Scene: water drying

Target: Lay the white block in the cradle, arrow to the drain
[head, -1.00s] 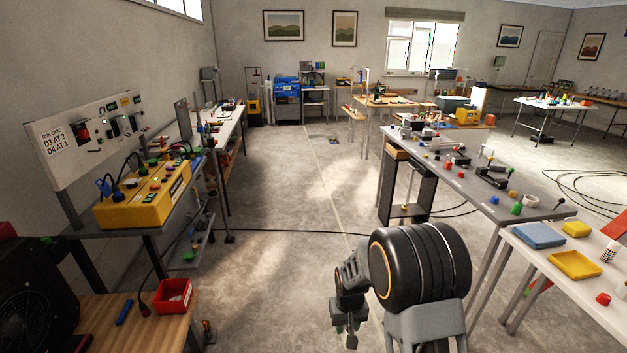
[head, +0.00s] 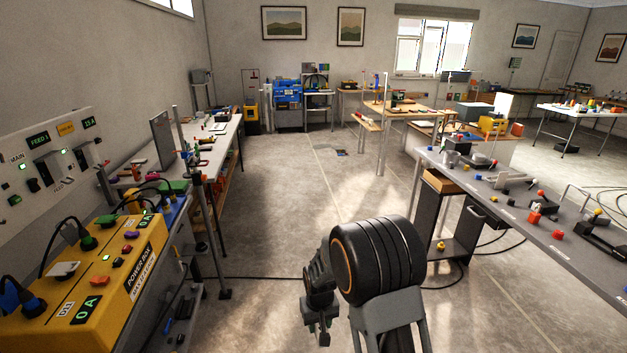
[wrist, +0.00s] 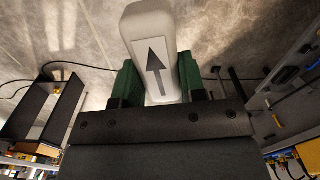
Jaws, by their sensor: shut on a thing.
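The white block (wrist: 150,25) is in my gripper (wrist: 155,85) in the wrist view. A label with a dark arrow (wrist: 155,68) is on its face, and the arrow points up in the picture, away from my gripper's body. Green finger pads (wrist: 124,84) press on both sides of the block. In the head view my gripper (head: 318,335) hangs low over open floor, in front of the aisle between the benches. I cannot make out the block there. I cannot pick out the cradle or the drain for sure in these frames.
A yellow power box (head: 105,270) and a switch panel (head: 45,165) stand close on the left. A long grey bench (head: 540,230) with small parts runs along the right. A cable (head: 270,279) crosses the floor. The aisle (head: 300,190) ahead is mostly clear.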

